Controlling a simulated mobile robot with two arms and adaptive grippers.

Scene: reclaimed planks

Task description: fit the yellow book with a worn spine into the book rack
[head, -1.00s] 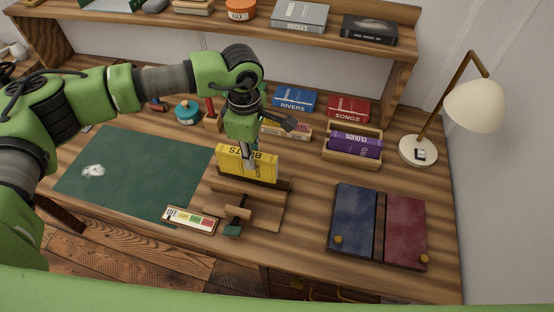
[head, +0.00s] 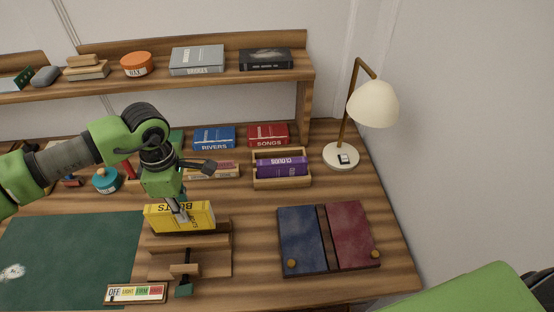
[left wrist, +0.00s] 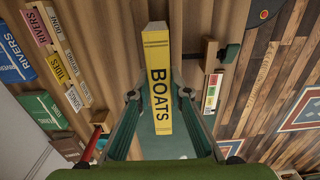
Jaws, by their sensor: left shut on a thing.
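The yellow book (head: 195,214), lettered BOATS, is in my left gripper (head: 182,212). The left gripper is shut on it, and the lettering looks upside down in the head view. In the left wrist view the book (left wrist: 157,80) stands out between the two fingers (left wrist: 158,98). In the head view it is just behind the back board of a wooden press (head: 190,262); I cannot tell whether they touch. The book rack seems to be the small open wooden box (head: 281,184) at the back right, with a purple CLOUDS book (head: 282,167) in it. My right gripper is not in view.
A raised shelf (head: 200,80) runs along the back.

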